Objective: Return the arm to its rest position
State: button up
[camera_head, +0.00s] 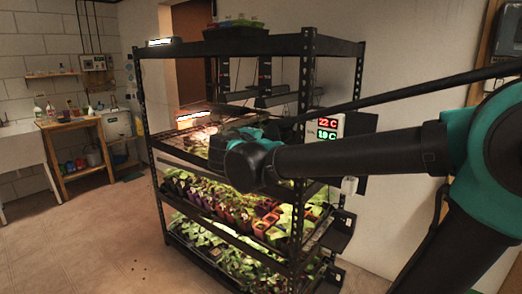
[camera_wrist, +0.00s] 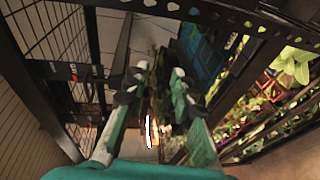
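My arm reaches in from the right in the head view, and its wrist end is in front of the black seedling rack (camera_head: 308,150), at about the level of its upper shelf. In that view my wrist hides most of the gripper. In the wrist view my gripper (camera_wrist: 160,72) has its two teal and black fingers apart, with a clear gap and nothing seen between them. A perforated black rack beam (camera_wrist: 200,14) crosses the top of the wrist view, and the rack's plants (camera_wrist: 262,108) show to the right of the fingers. Whether any part touches the rack cannot be told.
Seedling pots (camera_head: 235,205) fill the rack's lower shelves. A dark tray (camera_head: 236,33) sits on top. A display (camera_head: 327,129) reading 22 C and 19 C is at the rack's right side. A wooden bench (camera_head: 75,140) and white sink (camera_head: 22,150) stand far left, with open floor (camera_head: 100,235) before them.

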jog(key=s+d+f+m+g+y, duration=0.1)
jog(key=s+d+f+m+g, duration=0.25)
jog(key=d+f, duration=0.6)
jog(key=s+d+f+m+g, duration=0.35)
jog(key=d+f, duration=0.35)
jog(key=f, duration=0.5)
jog(key=s+f+m+g+y, duration=0.3)
jog(key=s+f+m+y, duration=0.2)
jog(key=s+f, duration=0.9)
jog(key=shift+d+f+g+y, duration=0.3)
jog(key=shift+f+y, duration=0.2)
jog(key=shift+f, duration=0.3)
jog(key=shift+w+d, duration=0.1)
